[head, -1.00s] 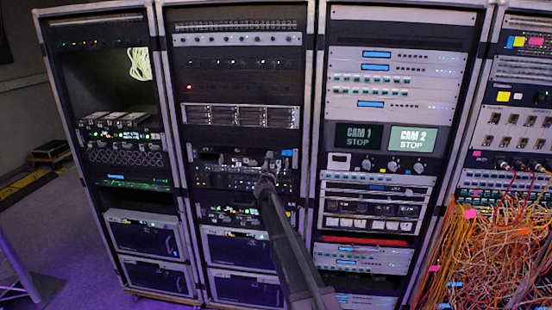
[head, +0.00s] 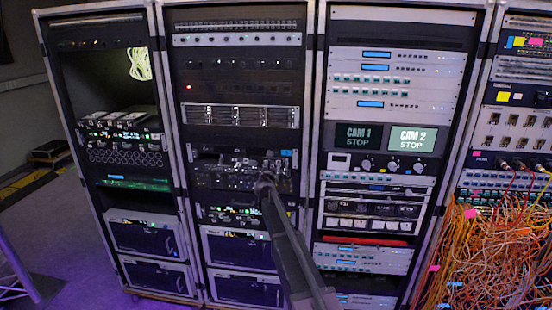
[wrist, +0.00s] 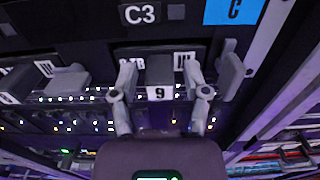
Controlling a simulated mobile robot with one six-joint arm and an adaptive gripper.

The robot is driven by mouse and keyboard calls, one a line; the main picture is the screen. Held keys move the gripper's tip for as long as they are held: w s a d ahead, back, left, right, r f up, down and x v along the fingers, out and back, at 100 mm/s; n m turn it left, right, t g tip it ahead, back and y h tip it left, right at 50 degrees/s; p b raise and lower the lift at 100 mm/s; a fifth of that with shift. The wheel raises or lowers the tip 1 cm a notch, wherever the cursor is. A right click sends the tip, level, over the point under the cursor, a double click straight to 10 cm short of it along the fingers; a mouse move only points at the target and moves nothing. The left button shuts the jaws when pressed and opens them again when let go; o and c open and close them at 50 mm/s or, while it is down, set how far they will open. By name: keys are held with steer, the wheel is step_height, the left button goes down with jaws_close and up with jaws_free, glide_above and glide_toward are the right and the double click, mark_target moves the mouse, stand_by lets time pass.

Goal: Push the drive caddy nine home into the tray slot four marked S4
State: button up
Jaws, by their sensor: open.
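The drive caddy nine (wrist: 160,75) shows in the wrist view as a dark grey block with a white "9" label on its front end. My gripper (wrist: 160,85) is open, with one finger on each side of the caddy's front end; I cannot tell whether either finger touches it. A "C3" label (wrist: 140,13) is on the dark panel above. I see no readable S4 mark, and the caddy's depth in its slot cannot be told. In the head view my gripper (head: 265,182) is at the tray unit in the second rack, too small to make out its fingers.
Another grey caddy (wrist: 65,80) is to the left in the wrist view, and a grey block (wrist: 232,72) is close to the right finger. A blue "C" tag (wrist: 235,10) is at upper right. Loose orange cables (head: 500,255) hang at the far right rack.

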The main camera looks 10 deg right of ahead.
jaws_close()
steer(key=shift+v, duration=1.05)
stand_by(0.6)
steer(key=v, duration=0.9)
steer(key=shift+s+r, duration=0.25)
steer(key=shift+s, duration=0.1)
stand_by(0.5)
steer(key=shift+a, duration=0.15)
steer(key=shift+v, duration=2.1)
steer(key=shift+s, duration=0.1)
